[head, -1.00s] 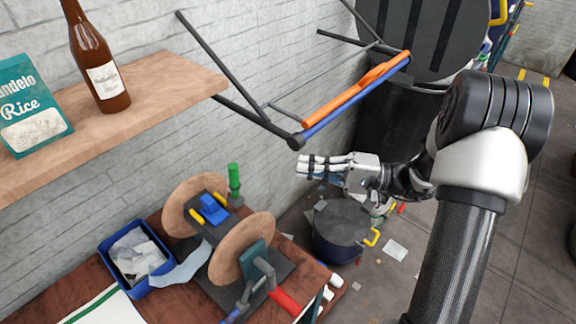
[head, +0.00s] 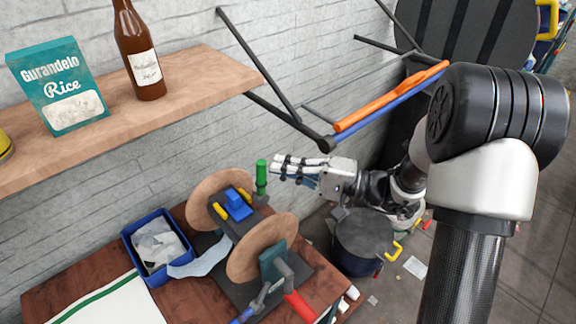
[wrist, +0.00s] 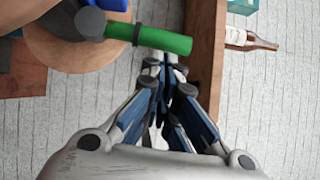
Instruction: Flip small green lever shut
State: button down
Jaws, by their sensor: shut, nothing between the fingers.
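The small green lever (head: 261,178) stands upright on the spool device, at the back beside the far wooden disc. In the wrist view the lever (wrist: 160,39) lies across the picture just beyond my fingertips, its grey pivot to the left. My gripper (head: 278,165) is shut and empty, its fingertips just right of the lever's top. In the wrist view my gripper (wrist: 165,68) has its tips close to the lever's free end; I cannot tell whether they touch.
The device has two wooden discs (head: 262,247), a blue block (head: 237,204) and a red handle (head: 300,306). A blue bin (head: 133,255) of paper sits left of it. A shelf (head: 190,90) with a bottle (head: 141,60) and a rice box (head: 58,87) is above. A wall rack (head: 330,143) hangs above my gripper.

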jog(key=shift+a+r, duration=0.1)
jog(key=shift+s+a+r+n, duration=0.1)
jog(key=shift+s+a+n, duration=0.1)
jog(key=shift+n, duration=0.2)
